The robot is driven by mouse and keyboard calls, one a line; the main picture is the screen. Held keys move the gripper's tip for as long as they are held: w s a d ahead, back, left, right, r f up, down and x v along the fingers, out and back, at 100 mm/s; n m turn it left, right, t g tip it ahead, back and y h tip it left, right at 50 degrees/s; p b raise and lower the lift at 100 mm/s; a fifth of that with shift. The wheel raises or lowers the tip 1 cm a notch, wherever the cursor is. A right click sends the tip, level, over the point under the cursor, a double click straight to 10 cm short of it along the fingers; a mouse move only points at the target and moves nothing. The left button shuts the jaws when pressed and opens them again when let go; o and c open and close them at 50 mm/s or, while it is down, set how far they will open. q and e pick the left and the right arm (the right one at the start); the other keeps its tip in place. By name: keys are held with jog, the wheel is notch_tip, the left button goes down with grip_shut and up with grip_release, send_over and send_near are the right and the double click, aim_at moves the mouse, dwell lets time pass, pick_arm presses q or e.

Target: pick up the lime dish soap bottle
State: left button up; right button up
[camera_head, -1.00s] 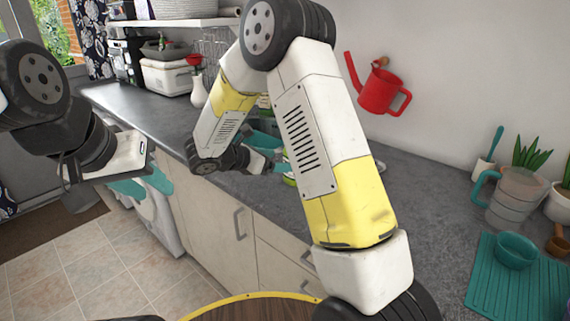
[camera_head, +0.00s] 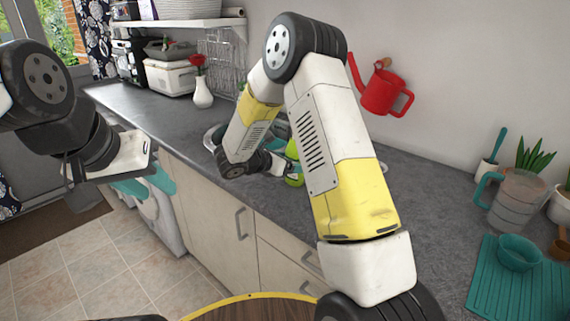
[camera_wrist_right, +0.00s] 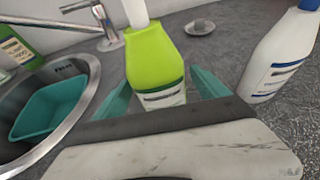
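The lime dish soap bottle (camera_wrist_right: 155,52) stands upright on the counter in the right wrist view, with a white top and a pale label low on its front. In the head view the bottle (camera_head: 294,180) is partly hidden behind my right arm. My right gripper (camera_wrist_right: 161,82) has its two teal fingers apart, one on each side of the bottle's lower body. Whether they touch it I cannot tell. My left gripper (camera_head: 146,184) is open and empty, in front of the counter's left part.
A white bottle (camera_wrist_right: 284,52) stands close right of the gripper. A sink with a teal basin (camera_wrist_right: 52,103) is on the left, with a metal faucet (camera_wrist_right: 105,28) behind. A red watering can (camera_head: 382,92) hangs on the wall. A teal mat (camera_head: 495,285) lies at right.

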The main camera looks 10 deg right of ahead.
aim_at(291, 153)
jog(key=c, duration=1.7)
jog(key=shift+r, duration=0.1)
jog(key=shift+r, duration=0.5)
jog(key=r, duration=0.1)
jog(key=s+a+r, duration=0.1)
jog(key=shift+r, duration=0.3)
jog(key=s+a, duration=0.3)
jog(key=s, duration=0.1)
jog(key=s+a+r, duration=0.1)
jog(key=s+a, duration=0.1)
jog(key=s, duration=0.2)
jog(key=s+a, duration=0.3)
jog(key=shift+s+a+r, duration=0.15)
jog(key=shift+s+a, duration=0.2)
jog(key=shift+s, duration=0.05)
jog(key=o, duration=1.2)
grip_shut()
